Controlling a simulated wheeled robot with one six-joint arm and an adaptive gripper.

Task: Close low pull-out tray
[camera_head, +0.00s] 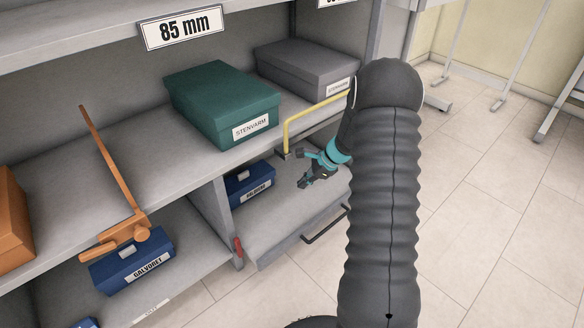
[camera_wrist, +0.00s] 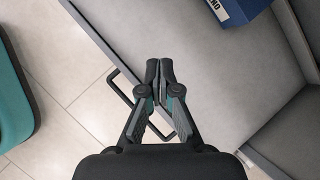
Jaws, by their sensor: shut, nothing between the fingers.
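The low pull-out tray (camera_head: 275,218) is a grey shelf at the lower middle of the head view, and it sticks out from the cabinet. A black bar handle (camera_head: 324,226) is on its front edge. The tray (camera_wrist: 215,75) and its handle (camera_wrist: 122,90) also show in the wrist view. A blue box (camera_head: 250,184) sits at the back of the tray, and its corner shows in the wrist view (camera_wrist: 238,8). My gripper (camera_head: 303,172) is shut and empty above the tray. In the wrist view its fingertips (camera_wrist: 160,68) overlap the tray's front edge; their height above it is unclear.
A green box (camera_head: 222,100) and a grey box (camera_head: 306,68) stand on the shelf above. A yellow bar (camera_head: 312,107) rises at that shelf's edge, close to my arm. An orange wooden piece (camera_head: 118,195) and another blue box (camera_head: 130,262) are left. Open floor (camera_head: 490,190) lies right.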

